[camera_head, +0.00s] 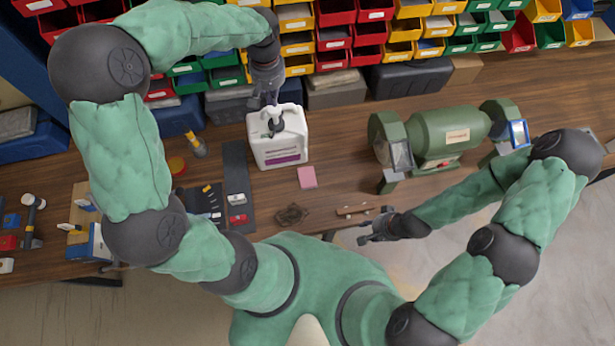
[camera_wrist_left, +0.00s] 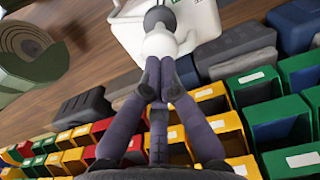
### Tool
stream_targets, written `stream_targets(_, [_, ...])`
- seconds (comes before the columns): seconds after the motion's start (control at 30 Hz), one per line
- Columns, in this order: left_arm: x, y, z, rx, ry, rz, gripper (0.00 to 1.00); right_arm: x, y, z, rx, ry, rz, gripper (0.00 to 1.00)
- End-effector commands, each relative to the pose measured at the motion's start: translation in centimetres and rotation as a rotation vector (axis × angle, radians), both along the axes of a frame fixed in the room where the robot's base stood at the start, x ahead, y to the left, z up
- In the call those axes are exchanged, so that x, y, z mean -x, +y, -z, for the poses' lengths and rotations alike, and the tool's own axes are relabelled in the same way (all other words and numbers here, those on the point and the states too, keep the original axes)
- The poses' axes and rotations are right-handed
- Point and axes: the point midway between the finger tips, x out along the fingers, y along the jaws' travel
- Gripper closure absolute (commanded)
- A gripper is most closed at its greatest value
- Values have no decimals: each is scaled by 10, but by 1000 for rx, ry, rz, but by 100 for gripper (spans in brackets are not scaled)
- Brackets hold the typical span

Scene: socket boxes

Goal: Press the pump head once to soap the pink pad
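The white soap jug (camera_head: 280,152) stands upright on the bench with a purple label. It has a black collar (camera_head: 276,125) and a white pump head (camera_wrist_left: 160,44). The pink pad (camera_head: 307,177) lies flat on the bench just in front of the jug, to its right. My left gripper (camera_head: 266,102) points down over the pump head. In the left wrist view its fingertips (camera_wrist_left: 160,82) are together, right at the pump head; whether they touch it I cannot tell. My right gripper (camera_head: 376,227) is open and empty by the bench's front edge, away from the jug.
A green bench grinder (camera_head: 448,137) stands to the right. Rows of coloured bins (camera_head: 350,35) and dark cases (camera_head: 408,77) line the back. A dark tool mat (camera_head: 238,180) lies left of the jug. A small wooden piece (camera_head: 355,210) lies near the front edge.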

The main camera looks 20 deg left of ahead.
Motion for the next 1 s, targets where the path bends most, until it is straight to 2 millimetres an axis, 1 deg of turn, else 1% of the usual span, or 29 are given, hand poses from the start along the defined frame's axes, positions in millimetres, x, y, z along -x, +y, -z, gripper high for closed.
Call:
stream_targets(0.23, [0, 0, 0, 0, 0, 0, 100, 0, 0, 0, 0, 0, 0, 61])
stream_targets(0.37, [0, 0, -5, -1, -1, 0, 100, 0, 0, -4, 0, 0, 0, 61])
stream_targets(1.0, [-1, 0, -59, 0, -2, 1, 100, 0, 0, -39, 0, 0, 0, 61])
